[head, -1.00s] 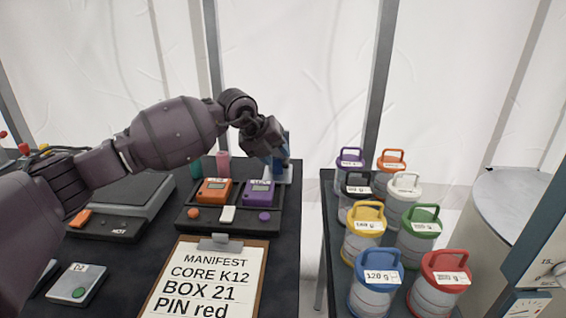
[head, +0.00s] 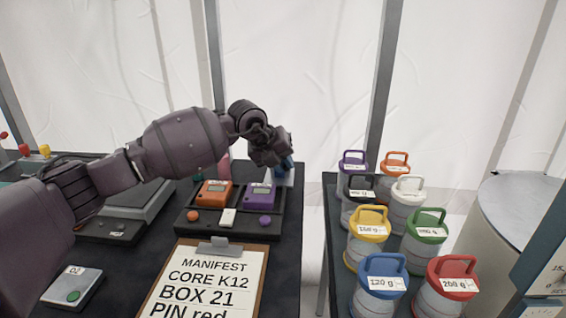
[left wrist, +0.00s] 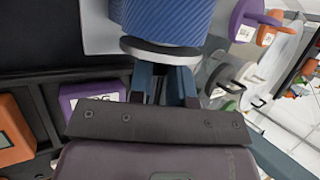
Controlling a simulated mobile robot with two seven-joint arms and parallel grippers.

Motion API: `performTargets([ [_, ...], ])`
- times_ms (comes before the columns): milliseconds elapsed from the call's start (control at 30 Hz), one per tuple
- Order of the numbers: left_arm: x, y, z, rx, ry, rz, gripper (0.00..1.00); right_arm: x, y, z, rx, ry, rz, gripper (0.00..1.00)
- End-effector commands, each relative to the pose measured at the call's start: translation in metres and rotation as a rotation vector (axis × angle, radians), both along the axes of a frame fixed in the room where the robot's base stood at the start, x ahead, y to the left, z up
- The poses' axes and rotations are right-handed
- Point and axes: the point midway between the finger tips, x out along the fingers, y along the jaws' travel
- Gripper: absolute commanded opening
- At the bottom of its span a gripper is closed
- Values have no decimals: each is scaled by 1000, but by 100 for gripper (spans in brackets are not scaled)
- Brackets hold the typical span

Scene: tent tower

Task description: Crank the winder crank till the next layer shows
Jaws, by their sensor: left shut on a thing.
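The winder stands at the back right of the dark table, mostly hidden behind my left gripper (head: 279,158). Its light base (head: 287,179) and a little blue show below the gripper. In the left wrist view a blue ribbed drum (left wrist: 170,18) stands out above a grey disc (left wrist: 158,50). The two fingers of my left gripper (left wrist: 163,78) reach up to this disc. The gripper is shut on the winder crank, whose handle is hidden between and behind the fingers. My right gripper is not in view.
A tray (head: 262,232) with orange (head: 215,193) and purple (head: 261,196) devices is near my gripper. A manifest clipboard (head: 212,280) lies in front. Several handled, coloured canisters stand on the right-hand table (head: 328,215). A gap separates the tables.

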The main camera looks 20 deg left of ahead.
Motion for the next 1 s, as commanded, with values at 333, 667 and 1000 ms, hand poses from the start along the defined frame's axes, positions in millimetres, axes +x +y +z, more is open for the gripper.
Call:
performTargets([
  [333, -1, 0, 4, 62, 13, -1, 0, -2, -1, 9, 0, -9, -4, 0],
  [667, -2, 3, 7, 299, 76, 0, 0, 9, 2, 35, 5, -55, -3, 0],
  [1000, -3, 8, 1, 610, 169, -1, 0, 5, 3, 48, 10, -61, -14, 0],
])
